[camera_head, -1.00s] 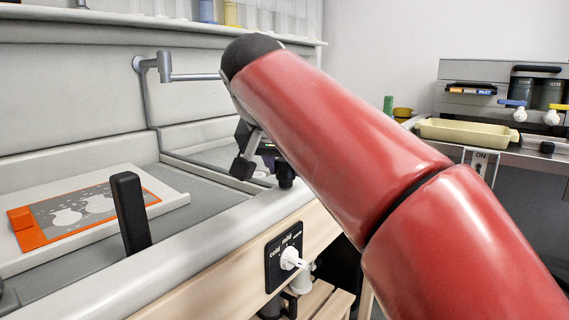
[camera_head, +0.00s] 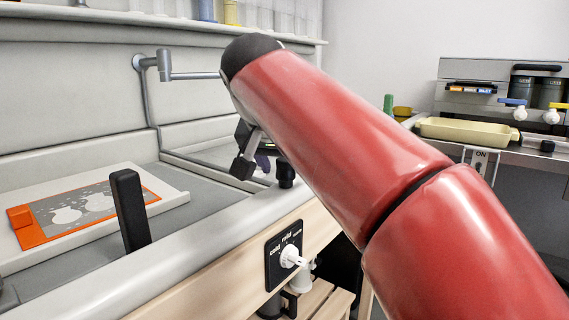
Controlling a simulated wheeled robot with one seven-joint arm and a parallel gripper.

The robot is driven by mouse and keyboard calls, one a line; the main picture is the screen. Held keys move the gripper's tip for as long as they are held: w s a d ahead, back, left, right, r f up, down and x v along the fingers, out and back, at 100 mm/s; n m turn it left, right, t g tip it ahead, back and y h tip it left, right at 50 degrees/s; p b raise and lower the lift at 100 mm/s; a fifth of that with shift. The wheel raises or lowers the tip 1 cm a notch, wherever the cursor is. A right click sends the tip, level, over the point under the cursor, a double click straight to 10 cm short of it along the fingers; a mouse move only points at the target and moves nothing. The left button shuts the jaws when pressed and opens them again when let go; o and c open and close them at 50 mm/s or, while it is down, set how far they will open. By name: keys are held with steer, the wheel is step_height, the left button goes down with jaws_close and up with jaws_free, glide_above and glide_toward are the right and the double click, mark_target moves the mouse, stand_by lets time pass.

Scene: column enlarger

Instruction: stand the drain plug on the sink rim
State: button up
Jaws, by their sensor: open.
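My gripper (camera_head: 246,164) hangs over the far part of the sink, just inside the rim. One dark fingertip on a grey finger shows, and my red arm hides the rest. The gripper is open. A small black upright piece (camera_head: 286,174) appears to stand on the sink rim (camera_head: 205,225), close to the right of the visible finger. It may be the drain plug; its base and any contact with the gripper are hard to make out.
A tall black block (camera_head: 130,210) stands at the near rim. A white board with an orange-edged picture (camera_head: 85,212) lies at left. A grey pipe (camera_head: 165,72) is on the back wall. A dial panel (camera_head: 284,256) is on the wooden front. A cream tray (camera_head: 468,131) is at right.

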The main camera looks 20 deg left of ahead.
steer(key=shift+s+r, duration=0.1)
steer(key=shift+r, duration=0.05)
steer(key=p+v, duration=0.4)
steer(key=v, duration=0.3)
steer(key=shift+s+r, duration=0.2)
steer(key=shift+s, duration=0.05)
stand_by(1.3)
steer(key=p+v, duration=0.1)
steer(key=v, duration=0.6)
steer(key=shift+s+r, duration=0.25)
steer(key=shift+r, duration=0.1)
